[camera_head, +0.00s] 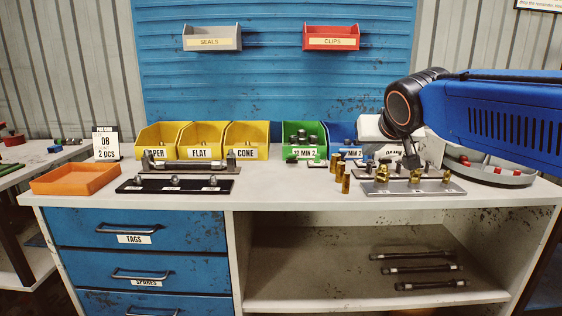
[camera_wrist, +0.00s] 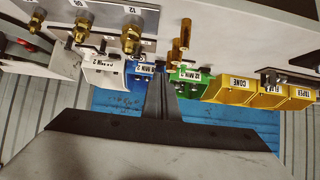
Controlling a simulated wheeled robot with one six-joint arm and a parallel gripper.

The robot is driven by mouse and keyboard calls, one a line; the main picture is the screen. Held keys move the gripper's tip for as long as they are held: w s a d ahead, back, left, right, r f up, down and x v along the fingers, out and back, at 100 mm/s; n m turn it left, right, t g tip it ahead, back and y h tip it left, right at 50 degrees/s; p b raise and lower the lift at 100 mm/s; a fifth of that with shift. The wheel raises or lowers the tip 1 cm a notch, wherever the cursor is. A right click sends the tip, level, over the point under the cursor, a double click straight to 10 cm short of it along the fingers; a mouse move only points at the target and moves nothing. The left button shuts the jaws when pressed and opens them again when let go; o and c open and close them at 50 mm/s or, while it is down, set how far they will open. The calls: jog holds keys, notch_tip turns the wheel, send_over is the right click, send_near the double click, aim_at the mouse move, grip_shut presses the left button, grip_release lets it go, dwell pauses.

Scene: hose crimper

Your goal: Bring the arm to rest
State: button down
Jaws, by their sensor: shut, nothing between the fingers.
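My gripper (camera_head: 411,162) hangs from the blue arm at the right, over the back part of the workbench (camera_head: 270,193), close to the brass fittings. In the wrist view my gripper (camera_wrist: 161,80) shows as two dark fingers together, with nothing between them. The wrist view is upside down, with the bins beyond the fingers. Whether the fingertips touch anything below cannot be told.
A grey plate (camera_head: 412,188) with brass fittings and loose brass pieces (camera_head: 346,183) stand near my gripper. A round grey tray (camera_head: 490,172) is at right. Yellow bins (camera_head: 205,153), a green bin (camera_head: 304,154) and an orange tray (camera_head: 62,187) are leftward. Hoses (camera_head: 415,268) lie on the shelf.

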jog(key=s+d+f+g, duration=0.3)
jog(key=s+f, duration=1)
jog(key=s, duration=0.1)
jog(key=s+d+f+g, duration=0.3)
jog(key=s+f, duration=1)
jog(key=s, duration=0.1)
jog(key=shift+s+d+f, duration=0.35)
jog(key=shift+d, duration=0.05)
